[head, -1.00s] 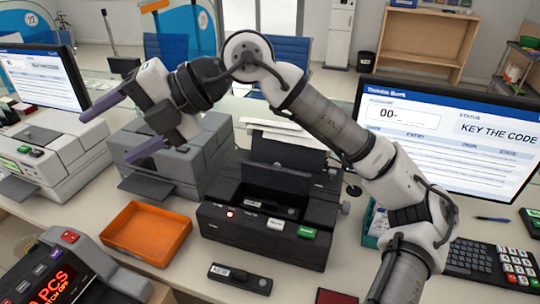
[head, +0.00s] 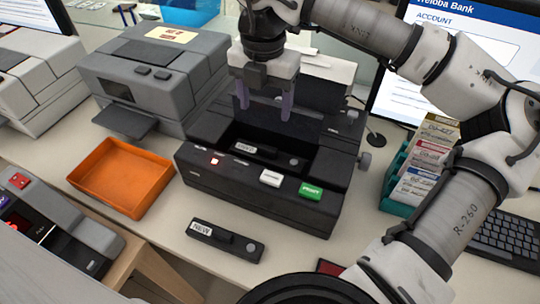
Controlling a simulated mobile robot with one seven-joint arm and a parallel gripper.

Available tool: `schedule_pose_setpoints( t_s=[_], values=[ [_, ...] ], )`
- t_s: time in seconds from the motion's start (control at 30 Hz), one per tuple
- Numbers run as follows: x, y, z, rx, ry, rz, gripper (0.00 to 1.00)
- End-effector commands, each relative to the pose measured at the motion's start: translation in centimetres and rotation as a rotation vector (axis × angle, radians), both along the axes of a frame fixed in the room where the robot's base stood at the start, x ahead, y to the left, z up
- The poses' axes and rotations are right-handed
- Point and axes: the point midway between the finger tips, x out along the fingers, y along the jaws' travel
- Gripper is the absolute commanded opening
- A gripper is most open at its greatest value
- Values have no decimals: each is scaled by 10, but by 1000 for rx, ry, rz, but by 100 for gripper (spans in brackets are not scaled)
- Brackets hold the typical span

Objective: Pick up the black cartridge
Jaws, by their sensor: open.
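A black cartridge (head: 227,241) with a white label reading "NEW" lies flat on the counter in front of the black printer (head: 255,198). A second black cartridge (head: 266,154), also with a light label, sits inside the printer's open bay. My gripper (head: 264,112) points down over the back of that bay, its two purple fingers apart with nothing between them. It is nearer the cartridge in the bay, and I see no contact with it. The cartridge on the counter is in full view, well in front of my gripper.
An empty orange tray (head: 120,178) lies left of the printer. A grey machine (head: 155,75) stands behind the tray. A teal holder (head: 394,190) with several boxes stands at the right, near a keyboard (head: 508,235). A counting machine (head: 50,235) is at front left.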

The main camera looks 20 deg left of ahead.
Motion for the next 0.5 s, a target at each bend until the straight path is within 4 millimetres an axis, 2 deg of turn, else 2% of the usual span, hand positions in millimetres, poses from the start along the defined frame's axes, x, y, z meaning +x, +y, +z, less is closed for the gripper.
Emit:
schedule_pose_setpoints(
  t_s=[0.2,0.3,0.5],
  values=[
    [-1,0,-42,2,5,3,66],
    [-1,0,-55,2,4,2,66],
    [-1,-1,-67,2,3,2,66]
  ],
)
